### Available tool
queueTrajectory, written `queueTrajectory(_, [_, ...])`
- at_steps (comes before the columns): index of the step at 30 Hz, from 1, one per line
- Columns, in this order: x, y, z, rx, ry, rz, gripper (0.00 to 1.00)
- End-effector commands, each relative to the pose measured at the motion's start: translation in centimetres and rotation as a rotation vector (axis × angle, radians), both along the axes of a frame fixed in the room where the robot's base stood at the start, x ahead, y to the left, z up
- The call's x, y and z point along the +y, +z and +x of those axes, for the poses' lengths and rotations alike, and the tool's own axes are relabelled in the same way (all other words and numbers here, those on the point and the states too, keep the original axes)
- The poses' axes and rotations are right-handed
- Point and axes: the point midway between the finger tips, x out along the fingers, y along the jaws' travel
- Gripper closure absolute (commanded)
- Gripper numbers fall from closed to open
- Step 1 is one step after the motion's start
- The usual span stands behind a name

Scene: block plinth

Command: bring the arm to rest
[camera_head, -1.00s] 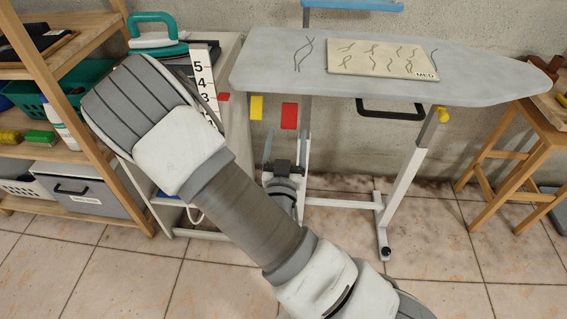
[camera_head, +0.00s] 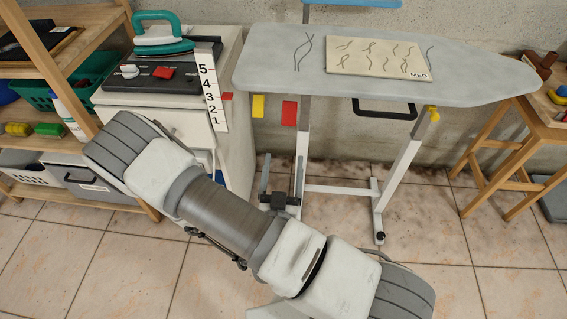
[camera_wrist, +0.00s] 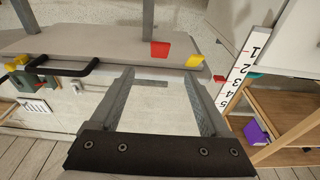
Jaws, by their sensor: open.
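My gripper (camera_wrist: 158,76) shows in the wrist view with its two fingers well apart and nothing between them. In the head view my arm crosses the lower left in front of the white cabinet (camera_head: 235,135). My gripper's fingers cannot be made out there. The ironing board (camera_head: 480,75) stands to the right of the arm, with a pale panel marked MED (camera_head: 380,58) lying on it. The board also shows in the wrist view (camera_wrist: 100,40), beyond the fingers.
A teal iron (camera_head: 160,38) stands on the cabinet behind a dark panel with a red switch (camera_head: 160,74). A numbered strip (camera_head: 211,95) hangs at its edge. A wooden shelf (camera_head: 110,150) is at left, a wooden stool (camera_head: 490,150) at right. The front floor is clear.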

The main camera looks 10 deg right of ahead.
Motion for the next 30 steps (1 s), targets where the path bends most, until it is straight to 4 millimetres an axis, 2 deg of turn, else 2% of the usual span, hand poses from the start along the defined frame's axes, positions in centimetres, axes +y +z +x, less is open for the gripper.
queueTrajectory(10, [0.0,0.0,0.1,0.002,-0.003,0.003,0.2])
queueTrajectory(14, [-0.4,-0.2,0.7,0.033,-0.035,0.056,0.2])
queueTrajectory(22, [-0.8,-1.8,3.8,0.254,-0.148,0.351,0.2])
queueTrajectory(26, [0.2,-1.9,5.1,0.376,-0.153,0.487,0.2])
queueTrajectory(30, [1.7,-1.0,6.1,0.501,-0.117,0.605,0.2])
